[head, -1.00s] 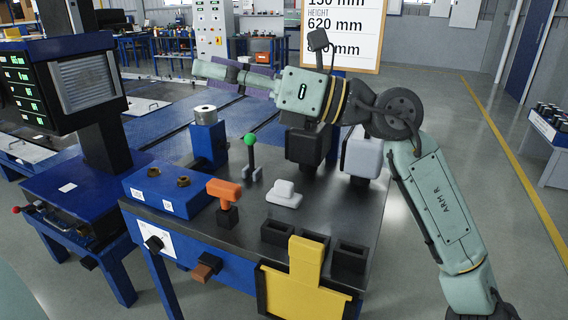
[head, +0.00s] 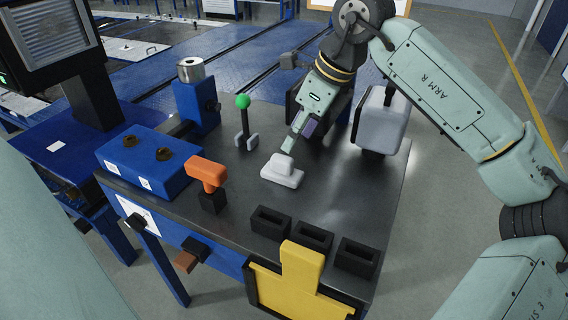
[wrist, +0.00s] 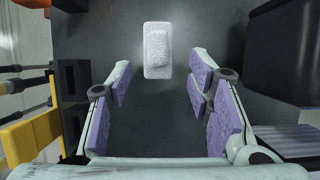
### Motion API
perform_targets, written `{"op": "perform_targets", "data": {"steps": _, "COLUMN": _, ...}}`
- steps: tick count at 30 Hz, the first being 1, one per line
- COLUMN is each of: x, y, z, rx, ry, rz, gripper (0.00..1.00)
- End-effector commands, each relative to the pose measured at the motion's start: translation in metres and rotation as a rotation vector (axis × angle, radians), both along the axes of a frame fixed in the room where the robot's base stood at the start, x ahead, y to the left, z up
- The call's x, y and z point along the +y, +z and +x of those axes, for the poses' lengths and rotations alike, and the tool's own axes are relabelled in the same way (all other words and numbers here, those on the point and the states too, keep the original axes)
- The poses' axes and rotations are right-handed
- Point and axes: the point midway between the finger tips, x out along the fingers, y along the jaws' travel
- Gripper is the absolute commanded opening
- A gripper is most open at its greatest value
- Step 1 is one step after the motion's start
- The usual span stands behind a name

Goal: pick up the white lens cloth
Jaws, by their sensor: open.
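The white lens cloth (head: 282,172) lies on the dark bench top as a small folded block with a raised middle. In the wrist view the cloth (wrist: 158,50) is beyond my fingertips, slightly left of the middle of the gap between them. My gripper (wrist: 160,78) is open and empty, with purple pads on both sides. In the head view my gripper (head: 297,138) points down toward the cloth from behind and looks close above it. From these views I cannot tell the exact height.
An orange-handled tool (head: 207,172) and a green-knobbed lever (head: 243,120) stand left of the cloth. Black open holders (head: 313,236) line the front edge beside a yellow piece (head: 301,270). A grey-white box (head: 380,122) stands at the right. The bench around the cloth is clear.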

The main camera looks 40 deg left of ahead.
Motion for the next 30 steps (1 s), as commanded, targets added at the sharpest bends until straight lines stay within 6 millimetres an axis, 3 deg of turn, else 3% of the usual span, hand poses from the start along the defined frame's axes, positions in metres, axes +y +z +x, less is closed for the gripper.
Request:
{"op": "perform_targets", "data": {"steps": 19, "x": 0.031, "y": -0.071, "z": -0.01, "rx": 0.002, "ry": 0.003, "rz": 0.004, "gripper": 0.47}}
{"op": "perform_targets", "data": {"steps": 28, "x": 0.032, "y": -0.077, "z": -0.01, "rx": 0.001, "ry": 0.001, "rz": 0.003, "gripper": 0.47}}
{"op": "perform_targets", "data": {"steps": 30, "x": 0.032, "y": -0.077, "z": -0.01, "rx": 0.001, "ry": 0.001, "rz": 0.003, "gripper": 0.42}}
